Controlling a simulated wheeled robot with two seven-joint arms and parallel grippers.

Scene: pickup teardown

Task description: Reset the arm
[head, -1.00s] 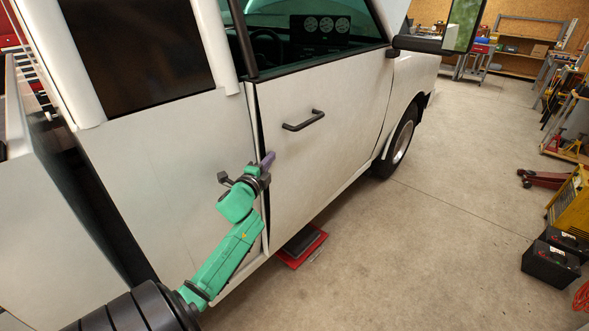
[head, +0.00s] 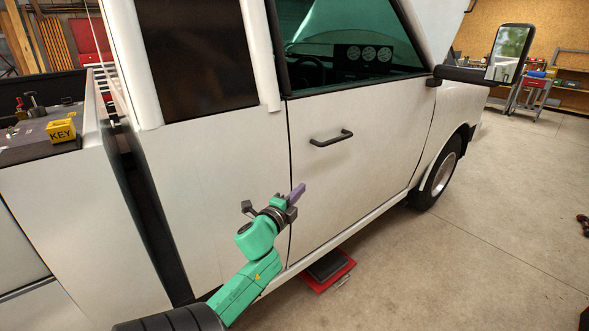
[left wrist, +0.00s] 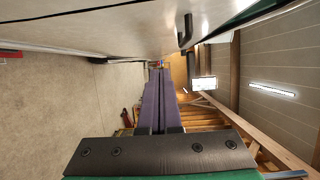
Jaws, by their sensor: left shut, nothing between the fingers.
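My left arm is green and comes in from the bottom left in the head view. Its left gripper (head: 297,193) has purple fingers, shut and empty, in front of the rear edge of the white pickup's door (head: 365,165). In the left wrist view the two fingers (left wrist: 161,100) lie side by side with nothing between them. The door's dark handle (head: 331,138) is above and to the right of the gripper, apart from it. The handle also shows in the left wrist view (left wrist: 185,32). My right gripper is not in view.
A red and black item (head: 327,270) lies on the floor under the door sill. The pickup bed at left bears a yellow box marked KEY (head: 62,130). A side mirror (head: 510,52) sticks out at right. The concrete floor on the right is mostly clear.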

